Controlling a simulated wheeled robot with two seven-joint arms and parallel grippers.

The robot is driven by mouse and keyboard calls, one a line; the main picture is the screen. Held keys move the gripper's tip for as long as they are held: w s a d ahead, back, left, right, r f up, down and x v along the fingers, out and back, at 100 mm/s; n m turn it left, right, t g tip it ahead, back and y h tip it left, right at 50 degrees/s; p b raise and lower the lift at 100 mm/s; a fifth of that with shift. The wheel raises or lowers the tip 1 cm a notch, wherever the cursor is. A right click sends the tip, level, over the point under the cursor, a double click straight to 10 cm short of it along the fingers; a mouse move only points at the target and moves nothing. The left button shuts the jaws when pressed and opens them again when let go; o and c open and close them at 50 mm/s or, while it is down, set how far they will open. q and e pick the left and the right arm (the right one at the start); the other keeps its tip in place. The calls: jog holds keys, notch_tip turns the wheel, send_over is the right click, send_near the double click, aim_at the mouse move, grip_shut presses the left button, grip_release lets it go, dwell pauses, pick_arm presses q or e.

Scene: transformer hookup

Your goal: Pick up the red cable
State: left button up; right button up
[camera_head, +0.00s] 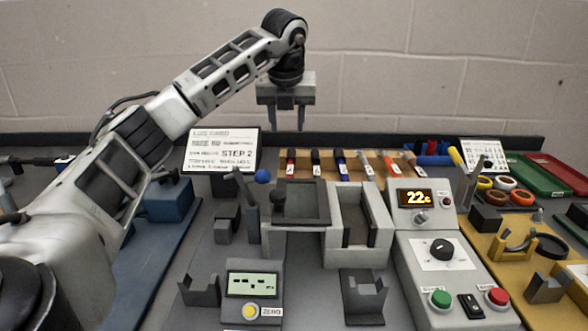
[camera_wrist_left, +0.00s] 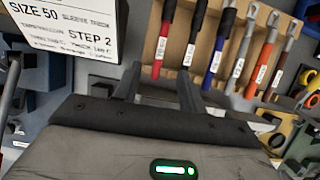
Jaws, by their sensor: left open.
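The red cable (camera_head: 290,162) stands at the left end of a row of cables in the tan wooden rack at the back of the table. It has a white label, and it also shows in the left wrist view (camera_wrist_left: 161,45). My left gripper (camera_head: 286,128) is open and empty, pointing down above the left end of the rack. In the left wrist view its dark fingers (camera_wrist_left: 160,72) reach toward the red cable, with a gap between them. I see no contact with the cable. My right gripper is not in view.
Black, blue and orange cables stand close beside the red one in the rack (camera_head: 330,188). A STEP 2 card (camera_head: 222,150) stands to its left. A grey fixture (camera_head: 357,225) and a control box with a display (camera_head: 422,198) stand in front.

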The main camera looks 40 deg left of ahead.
pick_arm(q)
send_over(290, 168)
jog(key=s+d, duration=0.1)
jog(key=s, duration=0.1)
notch_tip(290, 168, down, 8)
jog(key=shift+d+r, duration=0.15)
jog(key=shift+d+p+x, duration=0.1)
jog(key=shift+p+x, duration=0.25)
jog(key=shift+x, duration=1)
jog(key=shift+d+p+x, duration=0.15)
jog(key=shift+p+x, duration=0.15)
jog(key=shift+x, duration=1)
grip_shut()
